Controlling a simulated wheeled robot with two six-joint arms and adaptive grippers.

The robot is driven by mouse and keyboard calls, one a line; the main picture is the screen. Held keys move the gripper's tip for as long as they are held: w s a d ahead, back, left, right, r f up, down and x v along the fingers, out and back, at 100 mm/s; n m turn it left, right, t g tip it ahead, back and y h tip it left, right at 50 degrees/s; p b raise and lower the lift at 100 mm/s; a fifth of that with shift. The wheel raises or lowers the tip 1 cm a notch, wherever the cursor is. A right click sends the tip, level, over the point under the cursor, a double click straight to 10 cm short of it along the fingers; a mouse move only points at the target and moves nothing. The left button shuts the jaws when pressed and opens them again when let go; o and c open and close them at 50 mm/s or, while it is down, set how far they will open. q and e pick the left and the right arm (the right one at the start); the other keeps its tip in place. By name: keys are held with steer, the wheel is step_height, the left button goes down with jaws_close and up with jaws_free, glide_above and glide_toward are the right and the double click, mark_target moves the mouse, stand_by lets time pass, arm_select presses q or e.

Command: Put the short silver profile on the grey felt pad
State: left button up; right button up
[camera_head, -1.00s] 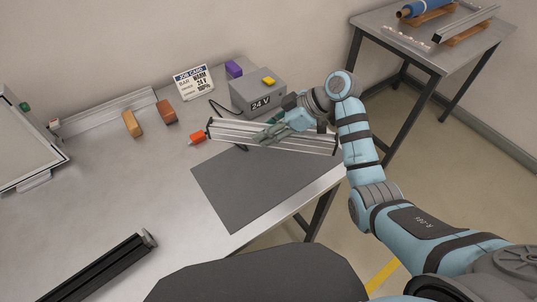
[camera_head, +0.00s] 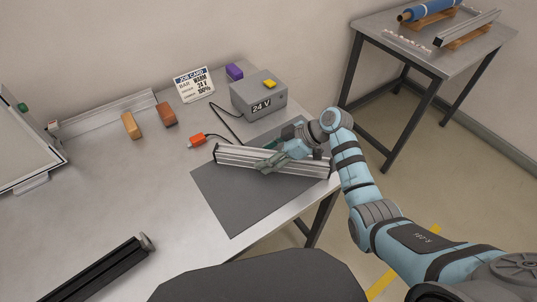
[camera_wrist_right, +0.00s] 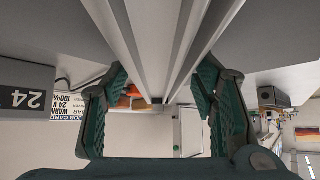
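The short silver profile (camera_head: 240,156) lies across the far part of the grey felt pad (camera_head: 235,200) in the head view, its right end near the table's right edge. I cannot tell whether it touches the pad or is slightly above it. My right gripper (camera_head: 272,162) is shut on the profile near its middle, from the right side. In the right wrist view the profile (camera_wrist_right: 158,40) runs between the green fingers (camera_wrist_right: 160,90). My left gripper is not in view.
A 24 V box (camera_head: 258,98) with a yellow button stands behind the pad. A black profile (camera_head: 105,270) lies at the front left. The middle-left of the table is clear.

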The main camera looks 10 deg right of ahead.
steer(key=shift+d+r, duration=0.1)
steer(key=shift+r, duration=0.1)
steer(key=p+v, duration=0.1)
steer(key=v, duration=1)
steer(key=shift+s+d+r, duration=0.15)
steer(key=shift+d+r, duration=0.15)
